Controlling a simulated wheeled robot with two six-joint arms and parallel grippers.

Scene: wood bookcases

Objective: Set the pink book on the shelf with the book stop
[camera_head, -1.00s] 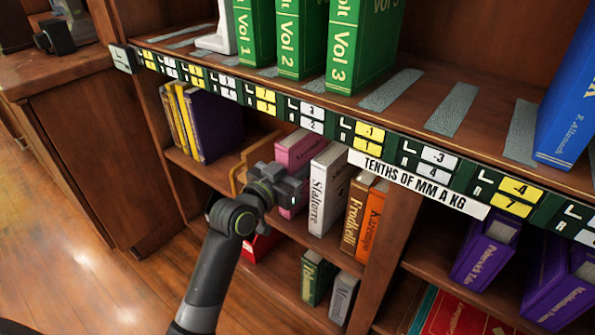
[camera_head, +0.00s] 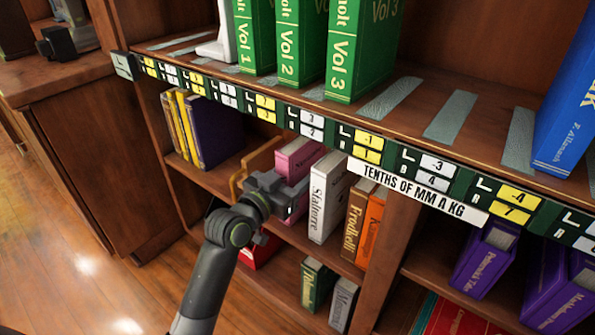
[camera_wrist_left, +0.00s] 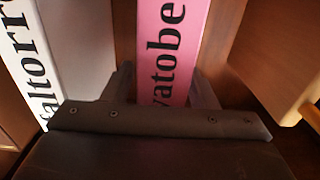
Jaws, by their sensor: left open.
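The pink book (camera_head: 297,157) stands upright on the middle shelf (camera_head: 215,178), just left of a white book. It also shows in the left wrist view (camera_wrist_left: 172,40), with black lettering on its spine. My left gripper (camera_head: 283,192) is in front of the pink book's spine. In the left wrist view its open fingers (camera_wrist_left: 163,88) lie on either side of the spine; contact cannot be told. A white bookend-like stop (camera_head: 216,46) stands beside the green books on the upper shelf. A yellowish wooden bracket (camera_head: 243,178) stands left of the pink book.
The white book (camera_head: 326,195) and orange books (camera_head: 370,225) stand right of the pink book. Yellow and purple books (camera_head: 212,130) stand at the shelf's left. The label-covered upper shelf edge (camera_head: 300,121) overhangs this shelf. Grey strips mark bare upper shelf space (camera_head: 450,115) right of the green books.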

